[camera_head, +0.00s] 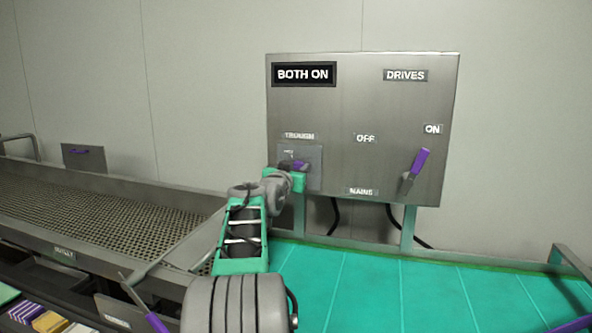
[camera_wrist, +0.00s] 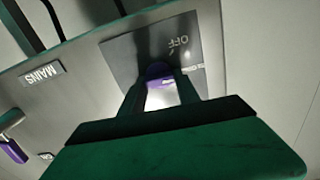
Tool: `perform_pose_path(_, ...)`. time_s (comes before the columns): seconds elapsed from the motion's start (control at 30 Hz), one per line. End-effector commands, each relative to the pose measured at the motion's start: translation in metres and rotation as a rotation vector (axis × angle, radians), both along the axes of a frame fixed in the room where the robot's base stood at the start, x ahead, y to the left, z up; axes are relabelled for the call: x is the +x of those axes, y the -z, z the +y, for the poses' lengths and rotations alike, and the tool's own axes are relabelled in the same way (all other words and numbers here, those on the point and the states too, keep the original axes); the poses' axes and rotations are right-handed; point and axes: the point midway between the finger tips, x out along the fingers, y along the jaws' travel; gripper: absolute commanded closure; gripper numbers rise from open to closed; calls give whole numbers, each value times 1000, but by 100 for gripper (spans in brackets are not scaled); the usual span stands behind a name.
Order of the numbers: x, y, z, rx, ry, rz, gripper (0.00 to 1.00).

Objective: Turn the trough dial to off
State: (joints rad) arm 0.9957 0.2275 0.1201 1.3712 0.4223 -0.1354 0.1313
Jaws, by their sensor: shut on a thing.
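The trough dial (camera_wrist: 158,71) is purple and sits on a small plate (camera_head: 315,170) under the TROUGH label (camera_head: 299,136) on the steel control box. In the wrist view an OFF mark (camera_wrist: 178,44) shows on that plate, beside the dial. My gripper (camera_wrist: 160,84) is at the dial, with its two green fingers on either side of it, shut on it. In the head view my gripper (camera_head: 292,168) covers part of the plate and dial. I cannot tell exactly where the dial points.
The control box (camera_head: 350,100) shows a BOTH ON display (camera_head: 304,74). A mains lever (camera_head: 414,170) with a purple grip stands right of the dial, near an ON label (camera_head: 432,129). A perforated trough (camera_head: 120,205) lies left; a green surface (camera_head: 430,290) lies below.

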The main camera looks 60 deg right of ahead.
Motion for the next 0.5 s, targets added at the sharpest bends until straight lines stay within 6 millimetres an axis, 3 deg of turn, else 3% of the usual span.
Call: perform_pose_path(0.5,2,3,0,-49,0,311,100)
